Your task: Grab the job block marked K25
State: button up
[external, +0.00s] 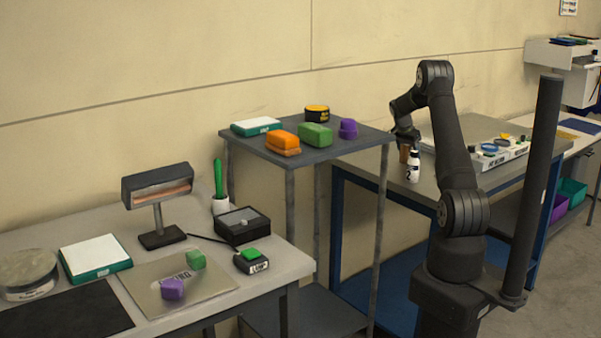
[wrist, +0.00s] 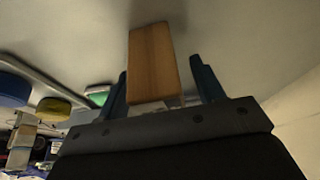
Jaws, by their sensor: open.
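A brown wooden block (wrist: 152,62) stands between the two dark blue fingers of my gripper (wrist: 160,72) in the wrist view. The fingers are open, with a gap showing on the right side of the block. No K25 mark is readable on the face I see. In the external view the brown block (external: 404,153) shows small, just under my gripper (external: 404,137), partly hidden behind a white bottle. My gripper is over the left end of the blue-framed bench (external: 455,178).
The white bottle (external: 413,167) with a dark cap stands right beside the block. A pale tray (external: 508,154) with blue, yellow and green items lies to the right. A grey stand (external: 345,143) with orange, green and purple pieces is to the left.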

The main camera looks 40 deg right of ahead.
jog(key=c, duration=1.1)
jog(key=shift+r, duration=0.1)
